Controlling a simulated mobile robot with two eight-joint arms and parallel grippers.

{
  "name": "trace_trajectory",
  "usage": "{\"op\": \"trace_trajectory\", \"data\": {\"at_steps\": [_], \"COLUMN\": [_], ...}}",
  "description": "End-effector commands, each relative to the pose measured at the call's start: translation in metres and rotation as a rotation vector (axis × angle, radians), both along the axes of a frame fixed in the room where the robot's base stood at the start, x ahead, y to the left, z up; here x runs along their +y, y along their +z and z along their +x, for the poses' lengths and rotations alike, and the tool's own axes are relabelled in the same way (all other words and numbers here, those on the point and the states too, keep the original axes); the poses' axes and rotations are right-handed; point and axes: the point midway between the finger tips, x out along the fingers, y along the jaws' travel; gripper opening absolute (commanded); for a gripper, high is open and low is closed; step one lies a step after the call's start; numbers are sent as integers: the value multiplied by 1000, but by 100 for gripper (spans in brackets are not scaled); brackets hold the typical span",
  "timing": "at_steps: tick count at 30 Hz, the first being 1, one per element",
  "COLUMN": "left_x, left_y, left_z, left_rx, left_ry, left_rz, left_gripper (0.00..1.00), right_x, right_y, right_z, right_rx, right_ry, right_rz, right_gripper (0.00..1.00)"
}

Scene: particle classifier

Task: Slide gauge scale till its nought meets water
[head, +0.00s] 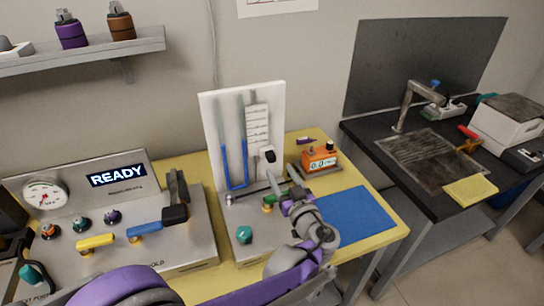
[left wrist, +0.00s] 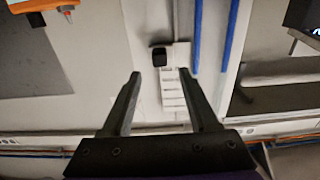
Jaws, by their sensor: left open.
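The gauge is a white upright board (head: 213,120) with a U-shaped tube holding blue water (head: 245,165). The water also shows in the left wrist view (left wrist: 197,35), where the board appears upside down. A white marked scale (head: 257,125) stands right of the tube; its figures and nought are too small to read. A dark knob (head: 267,155) sits at the scale's lower end. My left gripper (left wrist: 160,74) is open and empty, facing the board, with the knob (left wrist: 160,57) roughly between and beyond its fingertips. Contact is not visible. My right gripper is out of view.
A grey panel (head: 190,245) with a dial, coloured knobs and levers stands left of the gauge. An orange meter (head: 320,158) is to its right, behind a blue mat (head: 352,215) that lies clear. A black bench (head: 410,200) stands farther right.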

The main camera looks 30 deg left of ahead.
Motion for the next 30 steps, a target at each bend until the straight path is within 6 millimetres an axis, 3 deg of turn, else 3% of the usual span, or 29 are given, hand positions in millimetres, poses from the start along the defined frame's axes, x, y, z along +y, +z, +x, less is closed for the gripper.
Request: {"op": "trace_trajectory", "data": {"at_steps": [6,12,25,30], "left_x": [35,55,62,62], "left_y": [0,0,0,0], "left_z": [28,46,53,53], "left_rx": [1,1,2,2], "left_ry": [4,1,0,0], "left_rz": [1,0,-1,-1], "left_gripper": [60,60,60,29], "right_x": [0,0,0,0], "right_y": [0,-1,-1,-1], "right_z": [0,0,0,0], "right_rx": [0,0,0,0], "right_ry": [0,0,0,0], "right_rz": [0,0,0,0], "right_gripper": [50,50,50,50]}}
